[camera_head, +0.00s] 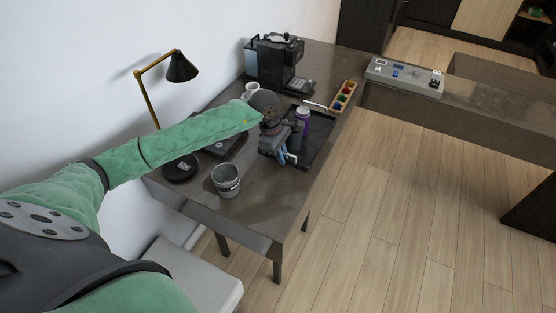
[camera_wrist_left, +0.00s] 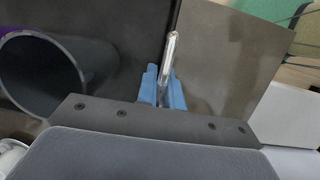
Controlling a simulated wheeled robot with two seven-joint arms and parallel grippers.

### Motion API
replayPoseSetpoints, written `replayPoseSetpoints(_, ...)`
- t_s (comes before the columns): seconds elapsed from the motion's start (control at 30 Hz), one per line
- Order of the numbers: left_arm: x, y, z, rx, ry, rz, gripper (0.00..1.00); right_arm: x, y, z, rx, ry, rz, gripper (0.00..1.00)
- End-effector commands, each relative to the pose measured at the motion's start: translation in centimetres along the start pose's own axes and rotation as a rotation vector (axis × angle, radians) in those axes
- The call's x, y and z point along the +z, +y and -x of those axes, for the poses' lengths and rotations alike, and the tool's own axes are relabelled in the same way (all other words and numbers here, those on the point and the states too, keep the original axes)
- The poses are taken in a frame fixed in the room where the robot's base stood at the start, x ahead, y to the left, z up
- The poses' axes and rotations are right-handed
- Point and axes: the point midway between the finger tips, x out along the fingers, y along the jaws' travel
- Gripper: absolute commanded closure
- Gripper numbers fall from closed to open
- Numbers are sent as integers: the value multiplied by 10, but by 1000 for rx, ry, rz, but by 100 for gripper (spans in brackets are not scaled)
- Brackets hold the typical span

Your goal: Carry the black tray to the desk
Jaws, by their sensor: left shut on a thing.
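The black tray (camera_head: 318,142) lies on the dark desk-like vanity top, near its front edge. It has a silver bar handle at its far end (camera_head: 315,105). My left gripper (camera_head: 284,158) is at the tray's near end, its blue fingers shut on a silver handle. In the left wrist view the fingers (camera_wrist_left: 164,88) close around the silver bar (camera_wrist_left: 169,55), beside the tray's dark edge. A purple container (camera_head: 303,118) stands on the tray. A dark open cylinder (camera_wrist_left: 45,72) shows beside the fingers in the wrist view. My right gripper is out of view.
A metal bucket (camera_head: 226,180), a lamp (camera_head: 181,68), a white mug (camera_head: 251,90) and a coffee machine (camera_head: 275,62) stand on the vanity top (camera_head: 268,207). A wooden box (camera_head: 343,97) of coloured items and a grey panel (camera_head: 404,77) lie beyond.

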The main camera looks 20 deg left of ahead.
Motion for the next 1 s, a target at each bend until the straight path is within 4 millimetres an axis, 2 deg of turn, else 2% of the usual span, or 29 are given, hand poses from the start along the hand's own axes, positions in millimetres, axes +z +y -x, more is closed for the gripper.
replayPoseSetpoints(0.1, -12, 3, -2, 2, -1, 1, 100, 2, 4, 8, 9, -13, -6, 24)
replayPoseSetpoints(0.33, -18, 4, -7, 3, -2, 0, 100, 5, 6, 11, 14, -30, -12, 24)
replayPoseSetpoints(0.53, -23, 3, -26, 2, -2, 0, 100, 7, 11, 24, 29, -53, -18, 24)
replayPoseSetpoints(0.6, -25, 3, -32, 2, -2, 1, 100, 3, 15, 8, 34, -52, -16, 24)
replayPoseSetpoints(0.7, -27, 2, -39, 1, -2, 0, 100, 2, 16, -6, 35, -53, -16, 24)
replayPoseSetpoints(1.0, -28, 3, -43, 3, -1, -2, 100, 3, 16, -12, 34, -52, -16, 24)
